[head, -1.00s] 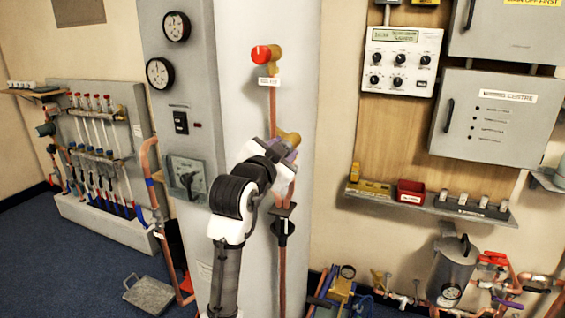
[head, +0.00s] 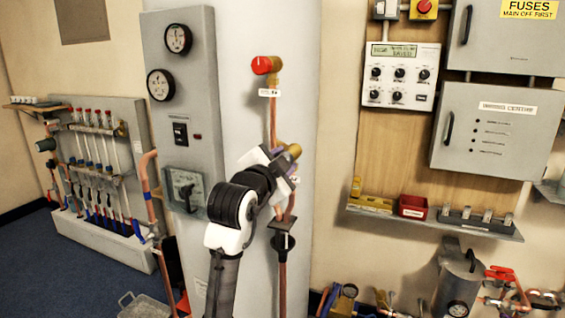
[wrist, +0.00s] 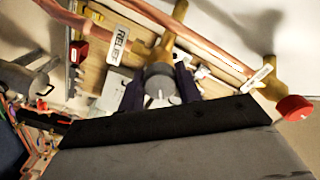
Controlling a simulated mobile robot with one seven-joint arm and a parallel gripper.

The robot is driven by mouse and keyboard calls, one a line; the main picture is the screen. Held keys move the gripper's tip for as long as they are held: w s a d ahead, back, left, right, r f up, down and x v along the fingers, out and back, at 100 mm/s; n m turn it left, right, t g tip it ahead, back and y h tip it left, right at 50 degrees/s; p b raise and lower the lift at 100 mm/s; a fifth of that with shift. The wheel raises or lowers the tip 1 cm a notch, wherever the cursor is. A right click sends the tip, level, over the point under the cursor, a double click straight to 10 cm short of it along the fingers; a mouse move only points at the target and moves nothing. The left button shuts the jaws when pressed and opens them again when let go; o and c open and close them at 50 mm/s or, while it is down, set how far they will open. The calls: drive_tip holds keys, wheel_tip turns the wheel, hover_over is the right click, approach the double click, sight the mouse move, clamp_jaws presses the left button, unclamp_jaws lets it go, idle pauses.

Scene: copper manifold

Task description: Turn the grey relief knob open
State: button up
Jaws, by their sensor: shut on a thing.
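The grey relief knob (wrist: 159,74) shows in the wrist view on a brass valve (wrist: 172,40), beside a white tag reading RELIEF (wrist: 117,45). My gripper (wrist: 160,90) has its dark purple fingers on either side of the knob and is shut on it. In the head view my gripper (head: 276,160) is at the brass valve (head: 292,151) on the copper pipe of the pale column. There my wrist and fingers hide the knob.
A red knob (head: 262,65) sits higher on the same pipe; it also shows in the wrist view (wrist: 293,108). A black-handled valve (head: 283,242) is below. A grey gauge panel (head: 180,110) stands left. A shelf (head: 440,222) with a red bin is right.

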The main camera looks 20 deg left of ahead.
drive_tip(key=o, duration=1)
drive_tip(key=s+b, duration=0.2)
drive_tip(key=s, duration=1.1)
drive_tip(key=shift+s+a, duration=0.25)
drive_tip(key=shift+s, duration=0.15)
